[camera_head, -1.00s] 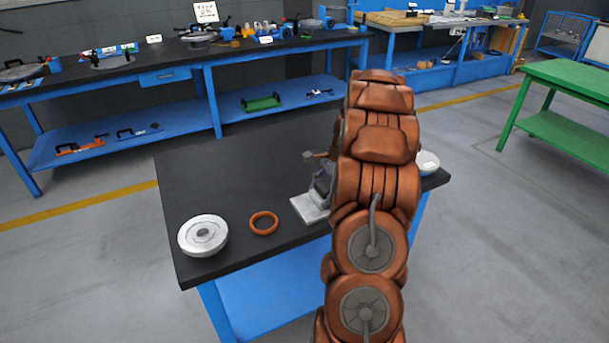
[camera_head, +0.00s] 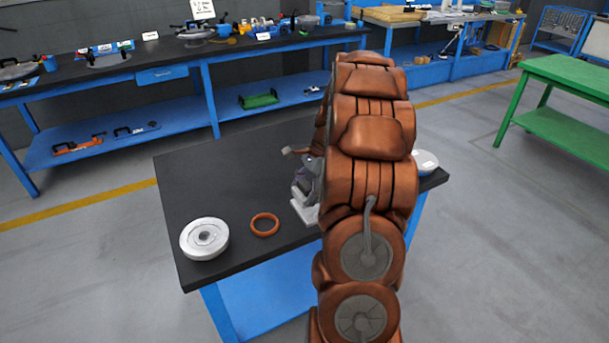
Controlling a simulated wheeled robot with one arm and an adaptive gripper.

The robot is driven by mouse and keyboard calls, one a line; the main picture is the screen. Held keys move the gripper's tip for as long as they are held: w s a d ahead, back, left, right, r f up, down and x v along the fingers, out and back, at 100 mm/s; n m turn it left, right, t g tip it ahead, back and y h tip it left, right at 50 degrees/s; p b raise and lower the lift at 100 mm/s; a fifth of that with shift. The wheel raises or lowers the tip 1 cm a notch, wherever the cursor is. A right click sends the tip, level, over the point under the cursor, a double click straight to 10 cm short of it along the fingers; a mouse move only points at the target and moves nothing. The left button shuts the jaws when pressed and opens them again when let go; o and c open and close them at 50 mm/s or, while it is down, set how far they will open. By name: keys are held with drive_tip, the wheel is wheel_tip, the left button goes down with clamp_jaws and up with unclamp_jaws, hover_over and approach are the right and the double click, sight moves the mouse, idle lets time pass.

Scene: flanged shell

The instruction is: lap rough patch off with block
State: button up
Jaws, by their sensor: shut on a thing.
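My gripper (camera_head: 305,183) is mostly behind my own copper-coloured arm, low over the middle of the dark table. Its grey body shows at the arm's left side. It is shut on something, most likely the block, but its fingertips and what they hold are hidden. A pale flat piece (camera_head: 303,213) shows just below the gripper, partly covered by the arm; I cannot tell whether it touches. A silver round flanged part (camera_head: 204,238) sits at the table's front left. Another pale round part (camera_head: 425,161) sits at the right edge. I can make out no rough patch.
An orange ring (camera_head: 265,225) lies between the silver part and my gripper. The dark tabletop (camera_head: 205,180) is clear at the back left. A blue bench (camera_head: 140,75) with tools stands behind, and a green table (camera_head: 570,80) stands at the right.

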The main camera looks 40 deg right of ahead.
sight(301, 185)
drive_tip(key=shift+r+p, duration=0.9)
drive_tip(key=shift+r, duration=1.25)
